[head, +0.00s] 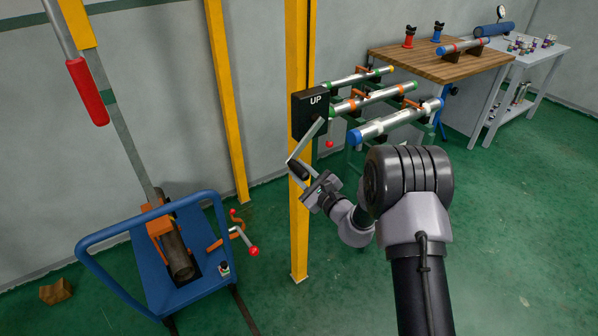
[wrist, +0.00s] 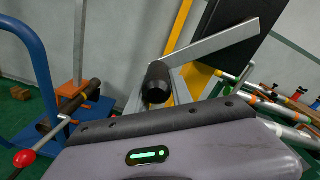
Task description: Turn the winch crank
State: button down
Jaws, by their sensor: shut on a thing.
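The winch is a black box (head: 310,114) marked "UP" on a yellow post. Its flat grey crank arm (head: 306,140) slants down and left from the box to a dark handle (head: 296,169). My gripper (head: 307,180) is at the handle and shut on it. In the wrist view the black handle (wrist: 157,84) points towards the camera between the grey fingers, with the crank arm (wrist: 215,50) running up right to the black box (wrist: 235,28). The gripper body hides part of the grip.
A blue cart (head: 190,292) with a dark pipe in an orange vise stands at the left. Pipes on a green rack (head: 385,100) lie behind my arm. A wooden workbench (head: 440,62) and a grey table (head: 540,50) stand at the back right. Green floor is open at the right.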

jog(key=shift+w+d+r, duration=0.3)
jog(key=shift+r, duration=0.2)
jog(key=c, duration=1.5)
grip_release()
jog(key=o, duration=0.4)
jog(key=shift+w+d+f, duration=0.1)
jog(key=shift+d+f, duration=0.05)
jog(key=shift+f, duration=0.05)
jog(key=shift+f, duration=0.15)
jog(key=shift+s, duration=0.3)
jog(key=p+v, duration=0.3)
jog(key=v, duration=1.4)
